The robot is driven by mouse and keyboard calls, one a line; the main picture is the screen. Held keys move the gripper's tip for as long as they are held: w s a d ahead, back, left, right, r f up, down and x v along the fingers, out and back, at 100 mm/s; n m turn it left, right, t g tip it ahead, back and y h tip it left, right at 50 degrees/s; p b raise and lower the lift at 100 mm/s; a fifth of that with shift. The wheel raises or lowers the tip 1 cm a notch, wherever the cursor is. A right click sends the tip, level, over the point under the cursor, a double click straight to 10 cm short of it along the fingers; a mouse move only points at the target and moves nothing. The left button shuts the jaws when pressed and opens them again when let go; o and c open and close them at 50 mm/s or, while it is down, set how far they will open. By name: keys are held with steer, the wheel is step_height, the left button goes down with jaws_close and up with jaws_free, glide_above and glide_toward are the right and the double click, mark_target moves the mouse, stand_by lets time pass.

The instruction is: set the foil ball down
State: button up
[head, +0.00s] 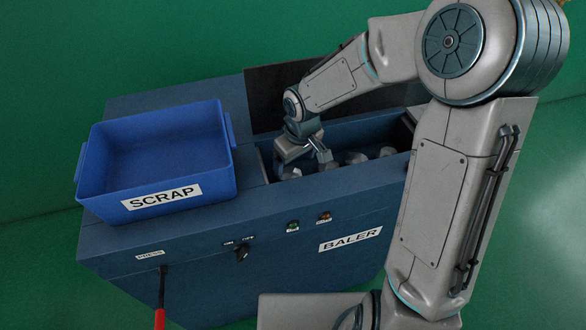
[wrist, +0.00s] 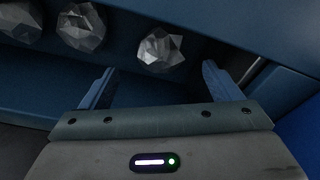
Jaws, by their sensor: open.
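My gripper (head: 303,158) is inside the left part of the open bay of the baler (head: 290,240), pointing down. In the wrist view my gripper (wrist: 158,72) has its two blue fingers spread apart. A crumpled silver foil ball (wrist: 160,50) lies just past the fingertips, in line with the gap between them, and no finger is shut on it. In the head view a foil ball (head: 291,173) shows below my gripper. More foil balls (wrist: 82,27) lie to the left in the wrist view. The bay floor is partly hidden by my gripper and the front wall.
Other foil balls (head: 357,157) lie farther right in the bay. An empty-looking blue bin marked SCRAP (head: 180,195) stands on the baler top at the left. The bay's walls are close around my gripper. A lever with a red grip (head: 160,318) sticks out in front.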

steer(key=shift+s+d+r, duration=0.15)
steer(key=shift+r, duration=1.05)
steer(key=shift+s+d+r, duration=0.15)
steer(key=shift+r, duration=1)
steer(key=s+d+r+m, duration=0.4)
steer(key=s+d, duration=0.2)
steer(key=s, duration=0.2)
steer(key=s+d+r+m+t+h, duration=0.1)
steer(key=s+d+r+m, duration=0.2)
steer(key=s+d+r, duration=0.2)
steer(key=shift+s+d+r+m+t, duration=0.15)
steer(key=shift+s+d+m+t, duration=0.2)
steer(key=shift+s+d, duration=1.35)
steer(key=shift+s+a, duration=0.35)
steer(key=shift+a, duration=0.1)
